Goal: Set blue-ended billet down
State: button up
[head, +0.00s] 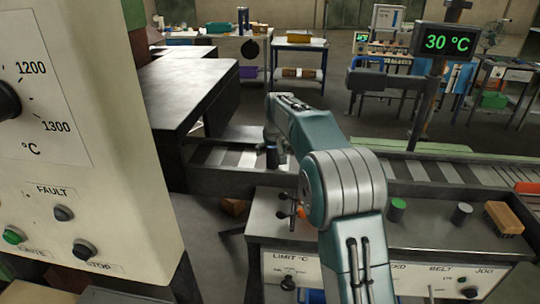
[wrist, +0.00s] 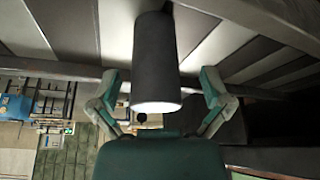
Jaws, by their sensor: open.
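A dark upright cylinder (head: 272,156), which looks like the billet, stands on the slatted conveyor (head: 228,158) by the end of my arm. In the wrist view the dark billet (wrist: 157,55) lies between the two fingers of my gripper (wrist: 163,82). The fingers are spread, with a gap on each side of the billet. Its near end looks bright white there, and I cannot make out a blue end. A green-topped billet (head: 397,209) and a grey billet (head: 462,213) stand on the control desk.
The control desk (head: 350,232) has knobs on its front, and an orange-brown brush-like block (head: 503,217) on top. A large furnace control panel (head: 75,120) fills the left.

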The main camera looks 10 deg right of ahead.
jog(key=s+r, duration=1.4)
jog(key=s+f, duration=0.3)
jog(key=s, duration=0.7)
jog(key=s+f, duration=0.3)
jog(key=s, duration=0.7)
jog(key=s+f+t, duration=0.1)
jog(key=s+f, duration=0.2)
jog(key=s, duration=0.8)
jog(key=shift+d+f+m, duration=0.15)
jog(key=shift+d+m, duration=0.25)
jog(key=shift+d, duration=0.05)
